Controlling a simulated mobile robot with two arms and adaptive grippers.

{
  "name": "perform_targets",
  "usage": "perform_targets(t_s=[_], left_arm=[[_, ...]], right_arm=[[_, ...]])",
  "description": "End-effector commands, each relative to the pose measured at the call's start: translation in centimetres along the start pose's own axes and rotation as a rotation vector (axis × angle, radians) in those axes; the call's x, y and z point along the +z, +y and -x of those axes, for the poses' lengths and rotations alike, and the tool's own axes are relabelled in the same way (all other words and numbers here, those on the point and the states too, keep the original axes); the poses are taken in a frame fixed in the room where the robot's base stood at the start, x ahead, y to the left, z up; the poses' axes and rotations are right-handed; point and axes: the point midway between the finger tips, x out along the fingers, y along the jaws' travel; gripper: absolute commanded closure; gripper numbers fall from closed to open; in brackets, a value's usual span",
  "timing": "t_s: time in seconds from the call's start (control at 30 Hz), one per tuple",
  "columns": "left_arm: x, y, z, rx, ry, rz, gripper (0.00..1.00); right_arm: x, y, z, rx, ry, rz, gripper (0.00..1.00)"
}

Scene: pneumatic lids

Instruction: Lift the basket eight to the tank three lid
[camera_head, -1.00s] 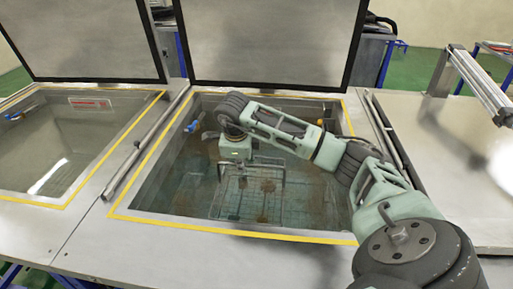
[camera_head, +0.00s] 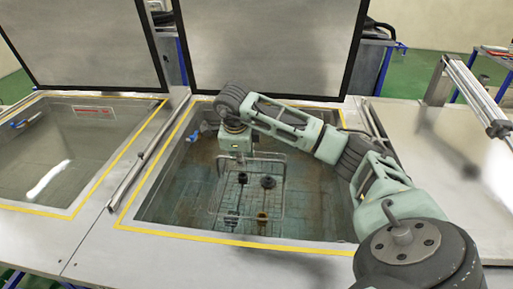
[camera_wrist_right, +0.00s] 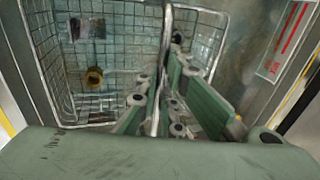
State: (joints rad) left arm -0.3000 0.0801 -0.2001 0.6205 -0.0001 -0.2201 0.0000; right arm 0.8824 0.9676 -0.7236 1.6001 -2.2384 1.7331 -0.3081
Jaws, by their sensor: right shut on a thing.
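The wire basket (camera_head: 243,205) is in the middle tank (camera_head: 165,228) in the head view, with several dark and brass-coloured parts inside it. My right gripper (camera_head: 237,158) reaches down over the tank at the basket's upper left. In the right wrist view my right gripper (camera_wrist_right: 165,105) is shut on the basket's handle bar, and the basket mesh (camera_wrist_right: 120,50) lies beneath it. The tank's lid (camera_head: 270,45) stands open behind it. The fingertips are hidden in the head view. My left gripper is not in view.
A second open tank (camera_head: 60,150) with a raised lid (camera_head: 85,40) lies to the left. A closed flat cover (camera_head: 450,170) lies to the right, with a metal rail (camera_head: 480,90) above it. A bar (camera_head: 150,155) runs between the two open tanks.

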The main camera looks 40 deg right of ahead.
Motion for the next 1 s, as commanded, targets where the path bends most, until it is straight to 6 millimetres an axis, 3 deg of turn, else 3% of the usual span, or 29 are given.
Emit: perform_targets(t_s=[0.03, 1.0], left_arm=[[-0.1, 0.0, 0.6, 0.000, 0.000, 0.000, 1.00], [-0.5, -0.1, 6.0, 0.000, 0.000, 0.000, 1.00]], right_arm=[[0.1, -0.5, 1.0, -0.006, -0.004, -0.002, 1.00], [0.1, -2.8, 8.6, -0.006, -0.005, -0.002, 1.00]])
